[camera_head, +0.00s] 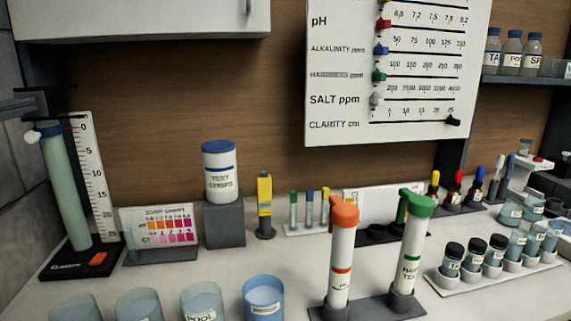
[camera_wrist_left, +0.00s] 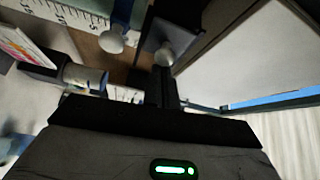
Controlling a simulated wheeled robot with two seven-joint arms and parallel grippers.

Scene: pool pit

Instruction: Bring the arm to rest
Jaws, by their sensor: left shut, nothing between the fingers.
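My left gripper (camera_head: 38,103) is at the far left edge of the head view, dark and partly cut off by the frame. It is beside the top of the pale green clarity tube (camera_head: 64,190). In the left wrist view its dark fingers (camera_wrist_left: 166,88) are shut together and empty, with a white knob (camera_wrist_left: 112,42) close beyond them. I cannot tell whether the fingers touch the tube or its stand. My right gripper is not in view.
A white ruler (camera_head: 92,165) stands by the tube. A colour chart (camera_head: 160,227), test strips jar (camera_head: 220,170) and several cups, such as the blue one (camera_head: 263,298), are on the counter. Orange-topped (camera_head: 342,255) and green-topped (camera_head: 411,250) tubes stand mid-right. A cabinet (camera_head: 140,18) hangs above.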

